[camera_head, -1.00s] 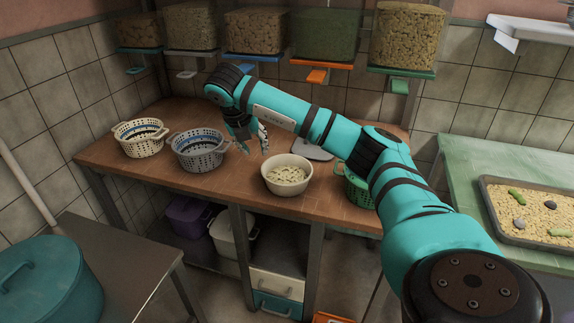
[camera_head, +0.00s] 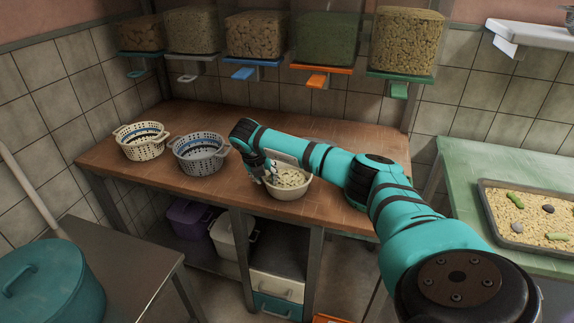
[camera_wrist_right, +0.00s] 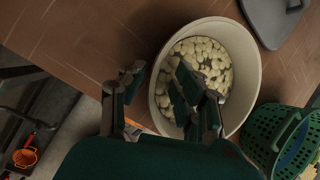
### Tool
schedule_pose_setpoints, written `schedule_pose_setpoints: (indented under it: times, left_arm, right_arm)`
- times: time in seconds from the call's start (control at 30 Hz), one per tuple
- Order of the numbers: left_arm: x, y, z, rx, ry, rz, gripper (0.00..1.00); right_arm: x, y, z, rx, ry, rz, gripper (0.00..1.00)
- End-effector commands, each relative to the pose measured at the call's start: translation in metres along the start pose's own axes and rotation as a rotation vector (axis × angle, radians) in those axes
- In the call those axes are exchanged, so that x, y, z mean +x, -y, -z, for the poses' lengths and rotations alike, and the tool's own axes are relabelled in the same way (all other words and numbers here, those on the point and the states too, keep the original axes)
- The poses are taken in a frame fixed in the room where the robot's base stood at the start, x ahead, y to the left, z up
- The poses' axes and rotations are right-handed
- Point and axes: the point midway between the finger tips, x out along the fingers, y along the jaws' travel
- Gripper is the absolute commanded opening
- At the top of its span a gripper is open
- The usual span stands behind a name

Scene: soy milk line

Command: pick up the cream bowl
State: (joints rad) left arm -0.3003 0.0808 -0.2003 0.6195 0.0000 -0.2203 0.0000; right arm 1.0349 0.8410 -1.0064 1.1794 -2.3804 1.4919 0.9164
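The cream bowl (camera_head: 290,194) stands upright on the brown worktop and holds pale beans. My right gripper (camera_head: 268,174) is at its left rim, and the arm passes over its back part. In the right wrist view, the bowl (camera_wrist_right: 246,62) is below the gripper (camera_wrist_right: 158,90). The two fingers are spread apart with nothing between them but the bowl's rim area. One finger is over the inside of the bowl and the other is outside its wall. I cannot tell whether either touches it. My left gripper is not in view.
A cream colander (camera_head: 142,146) and a grey colander (camera_head: 199,158) stand left on the worktop (camera_head: 225,188). A green basket (camera_wrist_right: 270,134) is close beside the bowl, with a grey flat item (camera_wrist_right: 268,22) nearby. Bean dispensers (camera_head: 405,42) hang behind. A tray (camera_head: 530,243) lies at right.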

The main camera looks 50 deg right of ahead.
Motion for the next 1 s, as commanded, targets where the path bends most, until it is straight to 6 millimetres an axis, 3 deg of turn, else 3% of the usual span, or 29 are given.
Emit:
schedule_pose_setpoints:
  times: [0.23, 0.5, 1.0]
  left_arm:
    - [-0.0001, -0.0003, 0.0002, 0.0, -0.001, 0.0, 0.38]
    - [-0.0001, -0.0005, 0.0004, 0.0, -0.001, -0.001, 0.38]
    - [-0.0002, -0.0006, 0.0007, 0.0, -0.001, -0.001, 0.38]
  right_arm:
    - [0.003, -0.0003, 0.0002, -0.001, 0.0, 0.0, 0.31]
    - [0.0027, -0.0002, 0.0001, -0.001, 0.0, 0.0, 0.0]
    - [0.0022, 0.0, -0.0003, 0.0, 0.001, 0.0, 0.0]
